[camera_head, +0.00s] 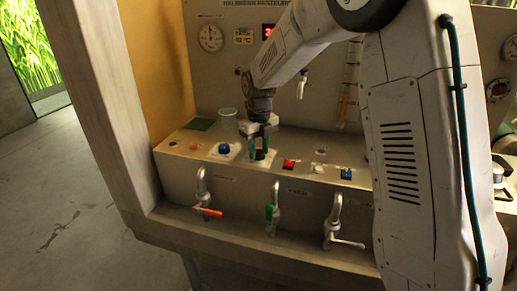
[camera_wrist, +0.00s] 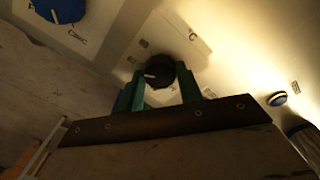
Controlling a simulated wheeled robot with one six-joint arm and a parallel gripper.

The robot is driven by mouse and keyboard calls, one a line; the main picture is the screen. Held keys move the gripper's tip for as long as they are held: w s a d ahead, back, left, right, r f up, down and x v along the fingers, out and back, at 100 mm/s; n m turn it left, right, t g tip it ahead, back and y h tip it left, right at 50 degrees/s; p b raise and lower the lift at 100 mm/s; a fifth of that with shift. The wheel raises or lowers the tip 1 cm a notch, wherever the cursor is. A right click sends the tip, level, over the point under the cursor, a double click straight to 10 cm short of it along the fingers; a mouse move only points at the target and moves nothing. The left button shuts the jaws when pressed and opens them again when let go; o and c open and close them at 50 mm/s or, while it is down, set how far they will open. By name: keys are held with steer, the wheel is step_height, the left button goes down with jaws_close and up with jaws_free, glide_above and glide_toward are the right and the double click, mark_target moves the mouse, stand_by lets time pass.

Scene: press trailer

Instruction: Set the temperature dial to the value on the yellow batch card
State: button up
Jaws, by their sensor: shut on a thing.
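My gripper (camera_head: 259,142) points down at the sloped console top, and its green fingers are closed around a black dial knob (camera_head: 260,154). In the wrist view the knob (camera_wrist: 160,70) sits between the fingertips (camera_wrist: 165,88), its white pointer aimed left. The fingers partly hide the knob, and the marks around it are too small to read.
Several taps (camera_head: 272,208) line the front.

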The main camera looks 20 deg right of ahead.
mark_target(258, 151)
steer(key=shift+w+r, duration=0.15)
steer(key=shift+w, duration=0.05)
steer(key=o, duration=1)
steer(key=shift+s, duration=0.1)
step_height(258, 151, up, 8)
steer(key=shift+f, duration=0.15)
